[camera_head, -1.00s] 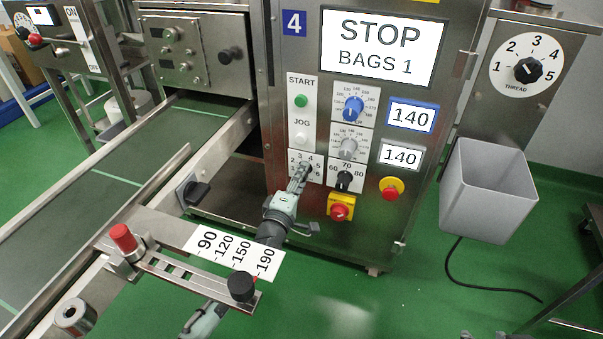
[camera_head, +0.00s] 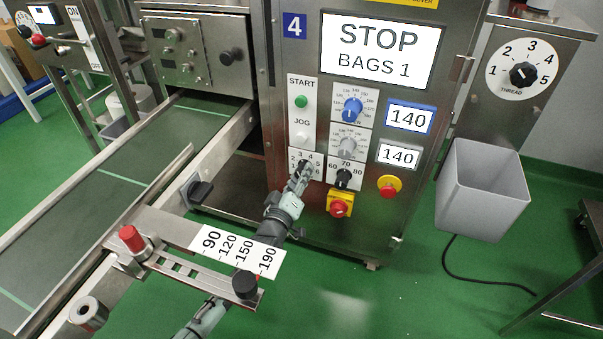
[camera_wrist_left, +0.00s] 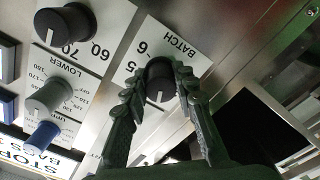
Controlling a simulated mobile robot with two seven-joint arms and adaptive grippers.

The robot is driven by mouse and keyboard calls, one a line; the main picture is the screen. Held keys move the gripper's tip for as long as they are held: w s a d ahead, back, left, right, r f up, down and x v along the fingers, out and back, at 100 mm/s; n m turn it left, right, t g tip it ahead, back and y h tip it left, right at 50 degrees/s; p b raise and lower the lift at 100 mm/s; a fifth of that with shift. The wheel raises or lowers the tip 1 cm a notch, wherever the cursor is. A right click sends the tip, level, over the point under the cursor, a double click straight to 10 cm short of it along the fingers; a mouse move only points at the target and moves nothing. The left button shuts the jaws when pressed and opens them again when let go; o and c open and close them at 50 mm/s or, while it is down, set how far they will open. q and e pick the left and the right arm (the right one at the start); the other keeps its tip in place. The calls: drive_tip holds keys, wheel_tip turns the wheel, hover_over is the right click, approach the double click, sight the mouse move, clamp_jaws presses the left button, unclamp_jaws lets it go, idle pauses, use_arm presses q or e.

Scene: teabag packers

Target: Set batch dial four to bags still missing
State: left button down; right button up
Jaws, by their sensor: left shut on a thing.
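Machine four carries a blue number plate "4" (camera_head: 294,25) and a screen (camera_head: 382,48) reading "STOP BAGS 1". Its batch dial, a black knob (camera_wrist_left: 160,84) on a white label marked "BATCH", shows in the left wrist view with a pale pointer line. My left gripper (camera_wrist_left: 160,72) is shut on this knob, one finger on each side. In the head view the gripper (camera_head: 302,175) covers most of the dial, and numbers 2 to 5 show around it. I cannot tell exactly which number the pointer marks. My right gripper is not in view.
Beside the batch dial are a 60-70-80 knob (camera_head: 344,178), a red knob on yellow (camera_head: 340,208) and a red button (camera_head: 389,187). Start (camera_head: 301,102) and jog buttons sit above. A conveyor (camera_head: 120,180) with a scale bar (camera_head: 212,243) lies left; a grey bin (camera_head: 482,195) hangs right.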

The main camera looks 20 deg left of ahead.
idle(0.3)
use_arm(q)
drive_tip(key=c, duration=1.2)
unclamp_jaws()
drive_tip(key=s, duration=1.2)
drive_tip(key=shift+a, duration=0.2)
drive_tip(key=shift+s, duration=0.1)
